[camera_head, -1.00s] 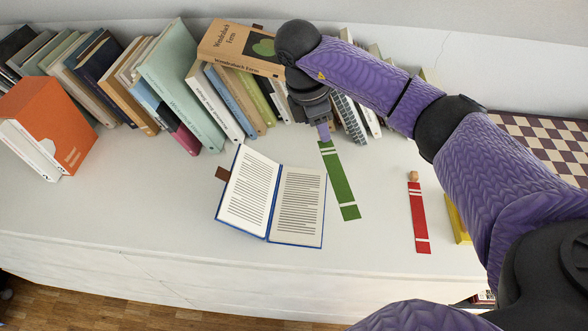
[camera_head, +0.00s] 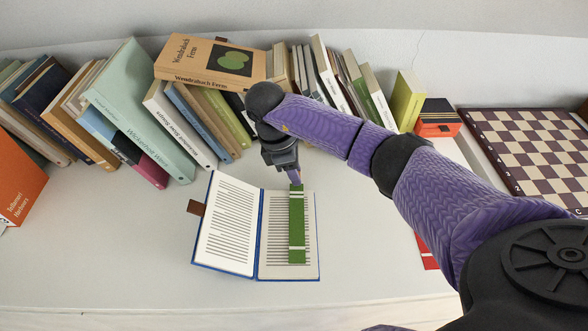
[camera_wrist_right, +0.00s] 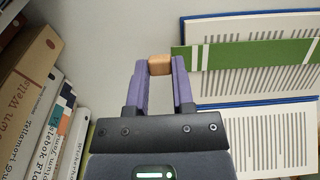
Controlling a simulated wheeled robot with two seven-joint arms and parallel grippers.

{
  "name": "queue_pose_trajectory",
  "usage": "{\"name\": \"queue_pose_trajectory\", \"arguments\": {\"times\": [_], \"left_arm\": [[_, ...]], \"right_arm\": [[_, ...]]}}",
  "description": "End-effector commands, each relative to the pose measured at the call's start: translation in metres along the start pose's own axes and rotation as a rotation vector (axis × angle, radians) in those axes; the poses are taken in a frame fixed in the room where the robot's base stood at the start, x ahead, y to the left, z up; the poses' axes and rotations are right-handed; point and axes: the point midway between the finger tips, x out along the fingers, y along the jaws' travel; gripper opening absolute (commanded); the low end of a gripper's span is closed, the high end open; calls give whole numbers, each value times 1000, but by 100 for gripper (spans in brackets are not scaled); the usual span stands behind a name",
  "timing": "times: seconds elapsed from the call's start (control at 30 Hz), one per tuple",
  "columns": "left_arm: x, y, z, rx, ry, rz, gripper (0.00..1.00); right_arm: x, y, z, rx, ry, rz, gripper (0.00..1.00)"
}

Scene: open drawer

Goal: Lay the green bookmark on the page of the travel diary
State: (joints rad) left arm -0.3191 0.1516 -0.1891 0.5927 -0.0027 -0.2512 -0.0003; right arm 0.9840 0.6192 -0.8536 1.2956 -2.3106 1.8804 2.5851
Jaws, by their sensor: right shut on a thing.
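The travel diary (camera_head: 227,225) lies open on the white shelf top, with blue cover edges and printed pages; it also shows in the right wrist view (camera_wrist_right: 265,150). The green bookmark (camera_head: 297,225) with white stripes extends lengthwise over the right-hand page. I cannot tell whether it touches the page. My right gripper (camera_head: 296,179) is at the page's far edge, shut on the bookmark's small wooden end block. In the right wrist view the block sits between the purple fingers (camera_wrist_right: 159,70), and the green strip (camera_wrist_right: 255,53) runs right across the diary. My left gripper is out of view.
A row of leaning books (camera_head: 130,110) stands behind the diary, with a tan book (camera_head: 205,62) lying on top. A red bookmark (camera_head: 426,250) is partly hidden by my right arm. A chessboard (camera_head: 530,150) is at the right. The shelf front is clear.

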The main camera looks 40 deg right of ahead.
Motion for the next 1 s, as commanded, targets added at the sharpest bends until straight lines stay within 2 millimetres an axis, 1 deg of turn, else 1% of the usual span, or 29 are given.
{"name": "queue_pose_trajectory", "arguments": {"times": [0.03, 0.07, 0.1, 0.17, 0.2, 0.47, 0.57, 0.7, 0.77, 0.83, 0.9, 1.0], "left_arm": [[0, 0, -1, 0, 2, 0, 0], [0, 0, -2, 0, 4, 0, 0], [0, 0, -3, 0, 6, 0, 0], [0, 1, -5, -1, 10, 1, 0], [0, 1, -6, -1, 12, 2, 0], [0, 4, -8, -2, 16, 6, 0], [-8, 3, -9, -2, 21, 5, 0], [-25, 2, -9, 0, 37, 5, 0], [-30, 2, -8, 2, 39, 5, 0], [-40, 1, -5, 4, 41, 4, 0], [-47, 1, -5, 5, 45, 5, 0], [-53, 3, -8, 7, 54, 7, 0]], "right_arm": [[1, 0, 0, 0, 0, 0, 34], [1, 0, 0, -1, 0, 0, 40], [1, 0, 0, -1, 0, 0, 49], [1, 0, 0, -1, 0, 0, 62], [1, 0, 0, -1, 0, 0, 65], [-1, 0, 0, -1, 0, 0, 65], [-17, 0, 1, -1, 1, 2, 65], [-60, 0, 2, -1, 3, 5, 65], [-77, 0, 1, -2, 4, 5, 65], [-97, 0, 2, 0, 2, 5, 65], [-110, 0, 2, 0, 2, 4, 65], [-121, 0, 1, -1, 1, 2, 65]]}}
